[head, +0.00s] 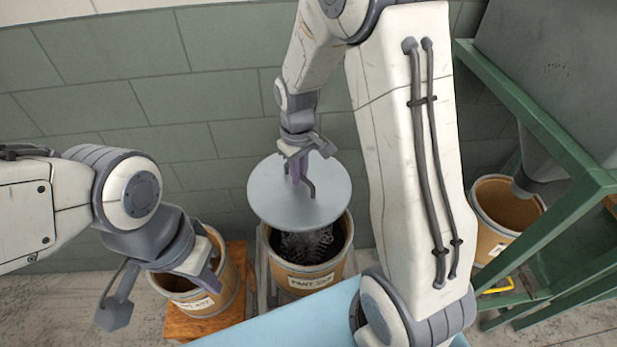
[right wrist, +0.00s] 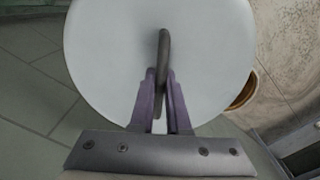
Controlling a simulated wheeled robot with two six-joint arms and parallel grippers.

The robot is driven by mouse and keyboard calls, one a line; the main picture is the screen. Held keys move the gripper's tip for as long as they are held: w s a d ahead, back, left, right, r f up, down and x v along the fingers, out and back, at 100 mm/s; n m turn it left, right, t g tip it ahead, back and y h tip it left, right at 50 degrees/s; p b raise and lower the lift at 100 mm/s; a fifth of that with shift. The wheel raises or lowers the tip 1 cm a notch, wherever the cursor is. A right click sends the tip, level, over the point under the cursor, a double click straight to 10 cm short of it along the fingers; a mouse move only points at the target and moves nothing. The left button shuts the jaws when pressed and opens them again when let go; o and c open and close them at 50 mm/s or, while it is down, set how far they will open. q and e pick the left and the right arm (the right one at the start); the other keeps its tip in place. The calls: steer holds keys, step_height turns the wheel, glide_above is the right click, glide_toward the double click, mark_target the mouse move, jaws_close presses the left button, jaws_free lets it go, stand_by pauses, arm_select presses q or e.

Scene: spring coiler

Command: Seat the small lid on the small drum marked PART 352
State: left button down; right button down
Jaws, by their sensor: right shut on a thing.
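The round pale grey lid (head: 265,200) hangs over the middle drum (head: 318,277), whose label looks like PART 352, though the last digits are blurred. My right gripper (head: 298,178) is shut on the lid's dark bar handle; in the right wrist view the purple fingers pinch it above the lid (right wrist: 100,50). In the head view the lid hides the far part of the drum's opening, and dark coiled springs (head: 308,245) show at the near part. The lid looks apart from the rim. My left gripper (head: 163,300) is open and empty, in front of the left drum.
The left drum (head: 222,290) stands open on an orange-brown wooden base (head: 236,258). Another open drum (head: 490,225) stands at the right, by a green metal frame (head: 545,125). A light blue surface (head: 290,325) lies in front. A tiled wall (head: 120,90) is behind.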

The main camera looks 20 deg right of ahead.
mark_target(306, 198)
steer(key=s+n, duration=0.1)
steer(key=n, duration=0.1)
steer(key=s+n+p, duration=0.1)
steer(key=n, duration=0.2)
steer(key=s+n+p, duration=0.1)
steer(key=n, duration=0.1)
steer(key=shift+d+r, duration=0.1)
steer(key=shift+r, duration=0.25)
steer(key=n, duration=0.1)
steer(key=s+n, duration=0.1)
steer(key=n, duration=0.1)
steer(key=shift+p, duration=0.35)
steer(key=shift+s+f+n, duration=0.15)
steer(key=shift+s+n, duration=0.1)
steer(key=shift+n, duration=0.25)
step_height(306, 198, down, 6)
steer(key=b, duration=0.5)
steer(key=shift+f+b, duration=0.1)
steer(key=shift+b, duration=0.2)
step_height(306, 198, down, 3)
steer(key=shift+f+b, duration=0.2)
steer(key=shift+b, duration=0.95)
steer(key=shift+r, duration=0.1)
